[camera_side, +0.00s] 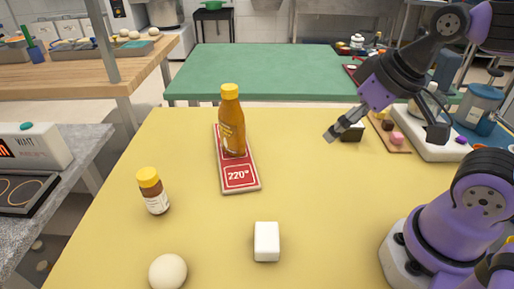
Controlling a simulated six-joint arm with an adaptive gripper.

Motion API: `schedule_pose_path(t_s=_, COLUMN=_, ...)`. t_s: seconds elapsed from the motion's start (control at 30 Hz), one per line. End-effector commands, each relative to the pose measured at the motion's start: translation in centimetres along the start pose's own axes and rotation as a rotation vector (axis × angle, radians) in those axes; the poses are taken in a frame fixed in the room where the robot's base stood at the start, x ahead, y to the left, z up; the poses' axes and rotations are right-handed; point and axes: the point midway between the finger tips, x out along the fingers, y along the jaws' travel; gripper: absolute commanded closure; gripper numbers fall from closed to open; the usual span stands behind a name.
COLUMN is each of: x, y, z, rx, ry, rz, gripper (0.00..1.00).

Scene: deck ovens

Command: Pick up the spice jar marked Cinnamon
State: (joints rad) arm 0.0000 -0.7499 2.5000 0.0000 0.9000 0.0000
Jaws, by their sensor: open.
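A small brown jar with a yellow lid and a white label (153,191) stands upright at the left of the yellow table. Its label is too small to read, so I cannot tell whether it says Cinnamon. My gripper (385,133) is open and empty above the right back part of the table, well to the right of the jar and apart from it.
A tall orange bottle with a yellow cap (231,125) stands on a red card marked 220° (239,178). A white block (266,241) and a pale ball (168,271) are at the front. A dark block (352,132) sits near my gripper. The table's middle right is clear.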

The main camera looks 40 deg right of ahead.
Motion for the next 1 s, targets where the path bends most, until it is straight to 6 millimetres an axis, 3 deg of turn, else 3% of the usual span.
schedule_pose_path(t_s=0.13, x=0.1, y=-0.6, z=-1.2, rx=-0.027, ry=0.001, rz=-0.014, gripper=0.19)
schedule_pose_path(t_s=0.27, x=0.9, y=-3.0, z=-5.1, rx=-0.113, ry=0.009, rz=-0.059, gripper=0.19)
schedule_pose_path(t_s=0.4, x=3.5, y=-8.2, z=-10.5, rx=-0.248, ry=0.027, rz=-0.135, gripper=0.19)
schedule_pose_path(t_s=0.53, x=6.8, y=-14.2, z=-13.8, rx=-0.363, ry=0.047, rz=-0.204, gripper=0.19)
schedule_pose_path(t_s=0.6, x=8.5, y=-17.1, z=-14.7, rx=-0.414, ry=0.056, rz=-0.236, gripper=0.19)
schedule_pose_path(t_s=0.73, x=11.0, y=-21.2, z=-15.3, rx=-0.478, ry=0.069, rz=-0.277, gripper=0.19)
schedule_pose_path(t_s=1.0, x=14.4, y=-24.0, z=-15.3, rx=-0.511, ry=0.074, rz=-0.299, gripper=0.19)
